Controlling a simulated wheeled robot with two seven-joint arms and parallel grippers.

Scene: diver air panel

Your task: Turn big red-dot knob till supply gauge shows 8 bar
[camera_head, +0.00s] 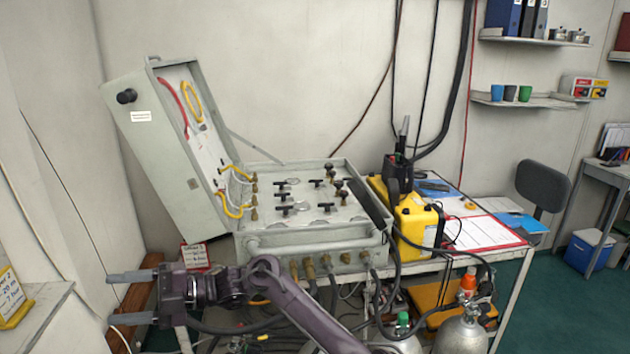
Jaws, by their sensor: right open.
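The grey air panel case (320,245) stands on a table with its lid (165,140) open to the left. Its top face carries several black knobs and handles, such as a black knob (335,184) near the right side. No red dot can be made out at this size, so I cannot tell which knob is the big one. The supply gauge and its reading cannot be made out either. My right gripper (112,298) is open and empty, at the lower left, left of the case and apart from it. Its fingers point left. My left gripper is not in view.
A yellow unit (415,222) with a black radio (397,170) stands right of the case. A clipboard (482,233) lies farther right. Hoses hang at the case front, above gas cylinders (462,333). A small red-edged sign (195,256) stands at the case's left.

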